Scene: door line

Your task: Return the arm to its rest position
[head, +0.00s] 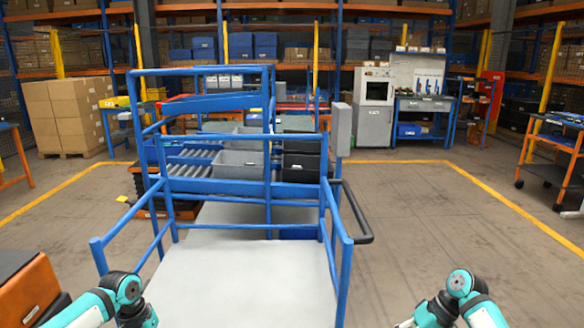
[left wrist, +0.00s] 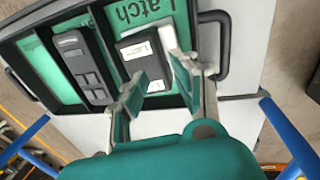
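In the left wrist view my left gripper (left wrist: 163,75) is open, its two fingers apart over the near edge of a dark tray with a green lining (left wrist: 38,62) marked "Latch". A dark labelled device (left wrist: 143,56) lies in the tray just past the fingertips. I cannot tell whether a finger touches it or the tray. In the head view only bent parts of my left arm (head: 122,290) and right arm (head: 460,285) show at the bottom edge. Neither gripper's fingers are visible there, and the right gripper is out of view.
A blue-railed cart with a pale deck (head: 240,275) stands directly ahead, between my arms. Grey bins (head: 238,163) and a roller conveyor (head: 200,160) are behind it. Boxes on a pallet (head: 68,115) stand left. The floor at right (head: 440,210) is clear inside yellow lines.

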